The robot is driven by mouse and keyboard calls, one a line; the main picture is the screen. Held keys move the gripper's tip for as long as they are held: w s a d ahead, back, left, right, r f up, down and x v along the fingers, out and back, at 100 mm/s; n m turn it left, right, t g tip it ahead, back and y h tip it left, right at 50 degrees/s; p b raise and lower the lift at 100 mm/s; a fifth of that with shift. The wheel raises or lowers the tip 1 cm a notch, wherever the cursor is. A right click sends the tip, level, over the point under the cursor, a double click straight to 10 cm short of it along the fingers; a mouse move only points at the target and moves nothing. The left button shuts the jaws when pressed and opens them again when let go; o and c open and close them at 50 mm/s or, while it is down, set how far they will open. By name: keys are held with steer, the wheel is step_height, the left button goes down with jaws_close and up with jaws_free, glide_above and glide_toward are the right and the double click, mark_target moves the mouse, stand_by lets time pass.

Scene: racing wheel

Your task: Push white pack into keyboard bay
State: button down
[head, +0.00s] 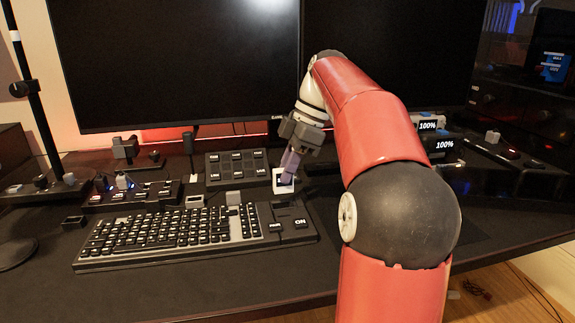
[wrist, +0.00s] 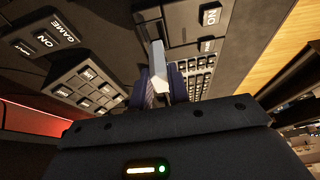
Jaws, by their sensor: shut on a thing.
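My gripper (head: 288,170) points down behind the upper right end of the black keyboard (head: 165,254). Its fingers are shut on the white pack (head: 283,189), a small pale block. In the wrist view the pack (wrist: 159,62) sticks out between the dark fingers (wrist: 163,84), close to the keyboard's edge (wrist: 228,62). A dark recessed area (head: 286,205) at the keyboard's upper right, by the ON key, looks like the bay. The pack appears just behind it. I cannot tell whether the pack touches the bay.
A dark button panel (head: 236,167) stands behind the keyboard, left of my gripper. Small grey blocks (head: 233,198) sit along the keyboard's back edge. A large monitor (head: 180,60) rises behind. Devices reading 100% (head: 440,145) stand at right. The desk in front of the keyboard is clear.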

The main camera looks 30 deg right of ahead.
mark_target(288, 191)
steer(key=shift+f+b, duration=0.5)
steer(key=shift+f, duration=0.5)
steer(key=shift+f+b, duration=0.85)
steer(key=shift+f, duration=0.6)
stand_by(1.1)
steer(key=c, duration=1.3)
jaws_free()
steer(key=shift+o, duration=0.2)
steer(key=shift+r, duration=0.1)
steer(key=p+v, duration=0.2)
steer(key=v, duration=0.5)
steer(key=shift+d+r, duration=0.2)
steer(key=shift+r, duration=0.1)
